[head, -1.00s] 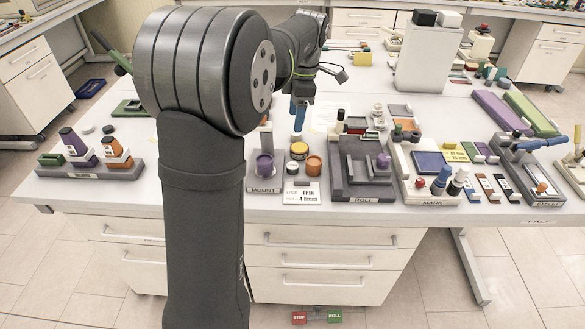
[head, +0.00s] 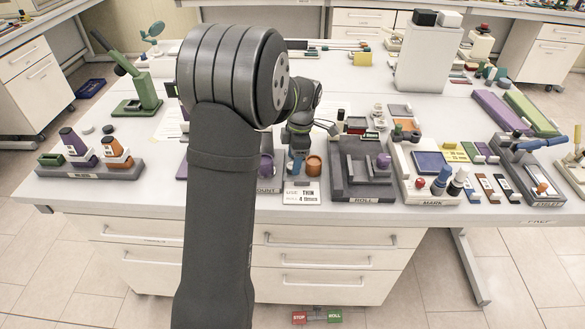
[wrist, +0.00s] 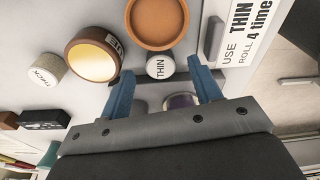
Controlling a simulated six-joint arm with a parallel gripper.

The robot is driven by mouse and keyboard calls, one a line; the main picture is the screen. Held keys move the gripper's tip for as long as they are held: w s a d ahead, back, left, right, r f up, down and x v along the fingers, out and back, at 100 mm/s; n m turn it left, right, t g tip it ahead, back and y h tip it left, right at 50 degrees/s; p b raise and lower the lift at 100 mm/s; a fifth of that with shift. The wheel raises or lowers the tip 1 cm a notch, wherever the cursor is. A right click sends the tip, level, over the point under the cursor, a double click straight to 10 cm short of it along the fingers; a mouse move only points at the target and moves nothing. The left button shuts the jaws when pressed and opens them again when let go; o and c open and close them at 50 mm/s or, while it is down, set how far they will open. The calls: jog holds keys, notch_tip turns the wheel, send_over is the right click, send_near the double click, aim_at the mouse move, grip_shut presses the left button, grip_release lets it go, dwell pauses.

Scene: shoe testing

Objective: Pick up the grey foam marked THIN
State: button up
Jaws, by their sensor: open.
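The foam marked THIN (wrist: 160,67) shows in the wrist view as a small round light-grey piece with its label facing up. It sits between the orange cup and my gripper's blue fingers. My gripper (wrist: 160,72) is open, with one fingertip on each side of the foam in the picture; I cannot tell the height gap or any contact. A similar round piece marked THICK (wrist: 47,68) stands to the left.
An orange cup (wrist: 157,22) and a jar with yellow contents (wrist: 93,52) stand close to the foam. The sign reading USE THIN (wrist: 245,35) is at the right.

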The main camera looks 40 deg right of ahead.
jog(key=shift+w+a+f, duration=0.1)
jog(key=shift+a+f, duration=0.1)
jog(key=shift+f, duration=0.65)
jog(key=shift+c, duration=0.5)
jog(key=c, duration=1)
jog(key=shift+o, duration=0.2)
jog(key=shift+r, duration=0.15)
